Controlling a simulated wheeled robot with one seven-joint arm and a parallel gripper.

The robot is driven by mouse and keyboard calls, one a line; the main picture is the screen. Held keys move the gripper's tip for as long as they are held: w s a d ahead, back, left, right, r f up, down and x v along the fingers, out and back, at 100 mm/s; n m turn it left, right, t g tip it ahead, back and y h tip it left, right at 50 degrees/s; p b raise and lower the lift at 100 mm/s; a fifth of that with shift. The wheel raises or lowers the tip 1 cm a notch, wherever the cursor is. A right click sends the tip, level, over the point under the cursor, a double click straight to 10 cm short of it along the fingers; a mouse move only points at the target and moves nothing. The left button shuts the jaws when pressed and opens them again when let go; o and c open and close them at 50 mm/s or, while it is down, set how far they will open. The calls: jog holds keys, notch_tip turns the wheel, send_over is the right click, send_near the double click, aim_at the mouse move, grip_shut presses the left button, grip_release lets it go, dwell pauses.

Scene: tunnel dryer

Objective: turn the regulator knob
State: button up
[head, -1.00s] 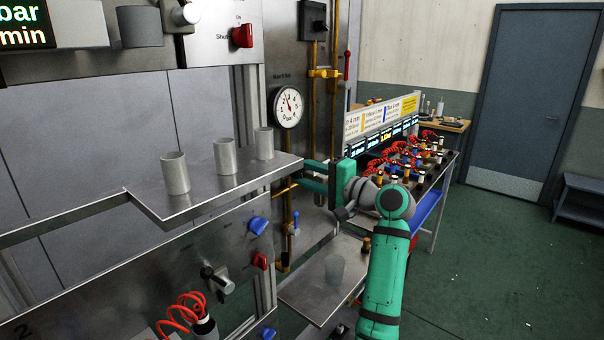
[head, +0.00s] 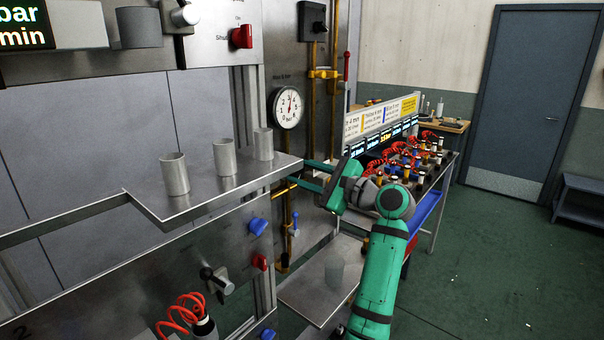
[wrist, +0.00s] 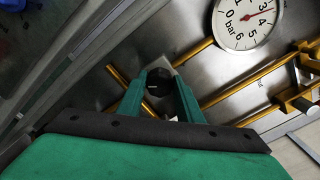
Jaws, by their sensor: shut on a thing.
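My green gripper (wrist: 162,95) is shut on a round black regulator knob (wrist: 159,82) in the wrist view, one finger on each side of it. In the head view my gripper (head: 312,178) reaches in from the right past the shelf's end, and the knob is hidden there. A white round pressure gauge (head: 286,107) is on the metal panel above. The gauge also shows in the wrist view (wrist: 248,18), with its needle close to the 3.
A steel shelf (head: 150,207) with three grey cups (head: 224,157) lies left of my gripper. Yellow pipes (wrist: 235,88) run beside the knob. A lower steel plate (head: 308,292) and a bench with red coiled hoses (head: 405,150) are nearby. Green floor is open at the right.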

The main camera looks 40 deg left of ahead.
jog(key=shift+m, duration=0.6)
jog(key=o, duration=1)
jog(key=shift+w+a, duration=0.1)
jog(key=shift+o, duration=0.2)
jog(key=d, duration=1.1)
jog(key=shift+s, duration=0.45)
jog(key=shift+d, duration=0.1)
